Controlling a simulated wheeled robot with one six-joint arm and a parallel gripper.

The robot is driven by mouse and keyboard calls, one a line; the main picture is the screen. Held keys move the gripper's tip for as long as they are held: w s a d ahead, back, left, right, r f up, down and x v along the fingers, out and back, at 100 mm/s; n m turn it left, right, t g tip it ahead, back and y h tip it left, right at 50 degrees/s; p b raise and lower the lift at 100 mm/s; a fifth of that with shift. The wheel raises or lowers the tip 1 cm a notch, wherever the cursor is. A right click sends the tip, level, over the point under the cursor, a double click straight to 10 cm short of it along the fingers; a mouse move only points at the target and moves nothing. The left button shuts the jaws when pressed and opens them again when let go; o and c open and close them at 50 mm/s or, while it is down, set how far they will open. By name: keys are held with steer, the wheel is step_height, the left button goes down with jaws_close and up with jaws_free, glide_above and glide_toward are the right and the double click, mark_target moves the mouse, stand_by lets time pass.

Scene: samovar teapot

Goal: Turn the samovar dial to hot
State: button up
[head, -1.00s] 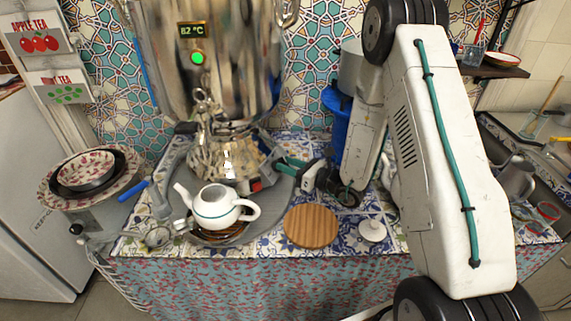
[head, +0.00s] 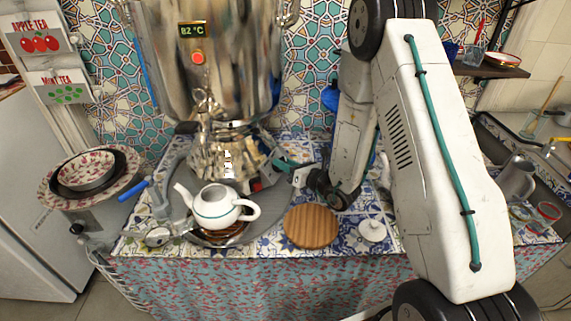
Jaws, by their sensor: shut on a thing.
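The shiny metal samovar (head: 222,65) stands at the back of the counter. Its display (head: 192,30) reads 82 °C and the round light (head: 198,58) below it is red. My gripper (head: 279,163), with teal fingers, reaches in from the right to the samovar's base and is shut on the dial there. The fingers mostly hide the dial, so its setting cannot be read. A small red and dark patch (head: 257,185) shows on the base just below and left of the fingers.
A white teapot (head: 214,205) with its lid off stands in front of the samovar. A round wooden board (head: 311,227) and a white lid (head: 372,230) lie to its right. Stacked bowls (head: 85,172) stand at the left, and a shelf (head: 490,70) is at the upper right.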

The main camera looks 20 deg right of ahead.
steer(key=shift+m+h, duration=0.3)
steer(key=shift+m, duration=0.2)
steer(key=o, duration=0.7)
steer(key=shift+s+d, duration=0.1)
steer(key=v, duration=0.7)
steer(key=shift+s+d, duration=0.1)
steer(key=shift+s, duration=0.25)
